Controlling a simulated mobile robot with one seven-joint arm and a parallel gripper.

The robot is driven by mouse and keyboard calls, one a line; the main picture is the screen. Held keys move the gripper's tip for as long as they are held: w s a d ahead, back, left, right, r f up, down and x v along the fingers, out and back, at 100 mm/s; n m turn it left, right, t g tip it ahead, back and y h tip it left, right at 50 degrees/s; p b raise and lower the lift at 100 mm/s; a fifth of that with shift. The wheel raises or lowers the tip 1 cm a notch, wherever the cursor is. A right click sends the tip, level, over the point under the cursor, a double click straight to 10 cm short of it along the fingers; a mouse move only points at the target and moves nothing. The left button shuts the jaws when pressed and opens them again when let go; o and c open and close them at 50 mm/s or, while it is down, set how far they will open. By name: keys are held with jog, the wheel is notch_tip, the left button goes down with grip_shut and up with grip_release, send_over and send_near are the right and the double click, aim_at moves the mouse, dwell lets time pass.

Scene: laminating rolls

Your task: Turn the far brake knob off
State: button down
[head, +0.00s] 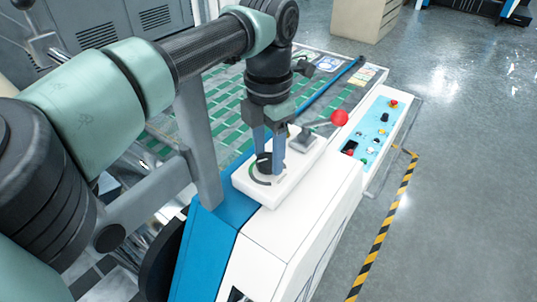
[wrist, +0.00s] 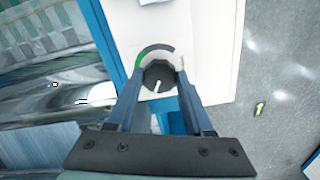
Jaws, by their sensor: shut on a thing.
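The brake knob (wrist: 158,77) is a round black dial with a white pointer line, set on a white panel. In the wrist view the line runs from the knob's middle toward the lower left. A curved scale around the knob has a green part (wrist: 140,60) at the left and a dark part across the top. In the head view the knob (head: 264,164) sits on a raised white block (head: 248,187), partly hidden by the fingers. My gripper (head: 268,154) points down over it with a finger on each side, shut on the knob; the fingers also show in the wrist view (wrist: 160,85).
A lever with a red ball (head: 339,117) stands just right of my gripper. A light blue control panel (head: 372,132) with several buttons lies farther right. A green-patterned bed (head: 222,105) is behind. Open floor (head: 460,180) lies beyond the yellow-black tape (head: 393,210).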

aim_at(267, 159)
jog(key=n+b, duration=0.1)
jog(key=n, duration=0.3)
jog(key=shift+n, duration=0.3)
jog(key=n+b, duration=0.1)
jog(key=n, duration=0.2)
jog(key=shift+a+n, duration=0.1)
jog(key=shift+n, duration=0.3)
jog(key=n+b, duration=0.1)
jog(key=n, duration=0.2)
jog(key=shift+r+n+b, duration=0.1)
jog(key=shift+n+b, duration=0.2)
jog(key=shift+n, duration=1.7)
jog(key=shift+c, duration=1.4)
grip_release()
notch_tip(267, 159, up, 13)
jog(key=b, duration=0.1)
jog(key=shift+b, duration=0.3)
